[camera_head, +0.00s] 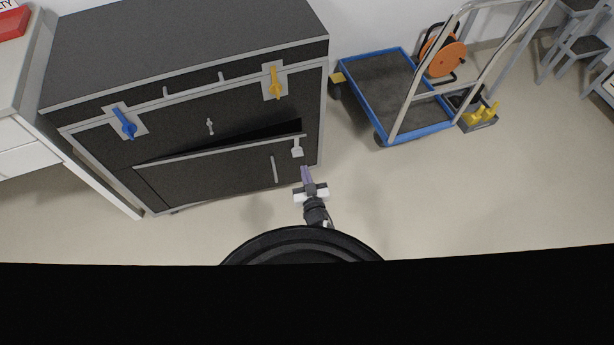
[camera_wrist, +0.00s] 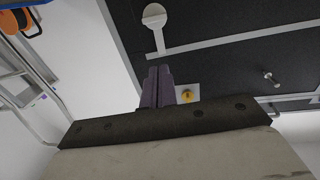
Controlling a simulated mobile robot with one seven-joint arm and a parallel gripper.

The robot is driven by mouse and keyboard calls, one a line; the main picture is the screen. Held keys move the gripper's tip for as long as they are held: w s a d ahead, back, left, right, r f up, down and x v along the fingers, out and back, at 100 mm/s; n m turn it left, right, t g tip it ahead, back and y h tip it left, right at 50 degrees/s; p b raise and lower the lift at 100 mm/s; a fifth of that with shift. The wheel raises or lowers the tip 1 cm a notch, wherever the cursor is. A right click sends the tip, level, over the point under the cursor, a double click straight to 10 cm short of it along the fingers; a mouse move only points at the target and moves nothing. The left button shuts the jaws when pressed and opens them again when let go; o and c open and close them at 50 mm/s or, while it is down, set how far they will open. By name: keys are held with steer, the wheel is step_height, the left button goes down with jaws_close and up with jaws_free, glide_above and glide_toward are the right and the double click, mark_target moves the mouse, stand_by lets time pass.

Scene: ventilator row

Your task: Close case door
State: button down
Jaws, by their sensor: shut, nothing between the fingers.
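The large black case (camera_head: 180,45) with grey edging stands against the wall. Its door (camera_head: 215,172) is the lower front panel and stands ajar. A dark gap (camera_head: 265,132) shows above its top edge, widest to the right. The door carries a grey bar handle (camera_head: 275,168) and a light latch (camera_head: 297,148) at its upper right corner. My gripper (camera_head: 306,172) is shut and empty, just in front of the door's right end. In the wrist view my fingers (camera_wrist: 158,88) are together, with the light latch (camera_wrist: 155,18) beyond them. Whether they touch the case I cannot tell.
A blue latch (camera_head: 125,122) and a yellow latch (camera_head: 276,82) sit on the case's upper front. A blue-edged trolley (camera_head: 385,142) with an orange cable reel (camera_head: 446,58) stands to the right. A white cabinet (camera_head: 25,135) adjoins on the left. Floor in front is clear.

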steer(key=w+a+b, duration=0.1)
steer(key=w+b, duration=0.4)
steer(key=w, duration=0.5)
steer(key=shift+a, duration=0.4)
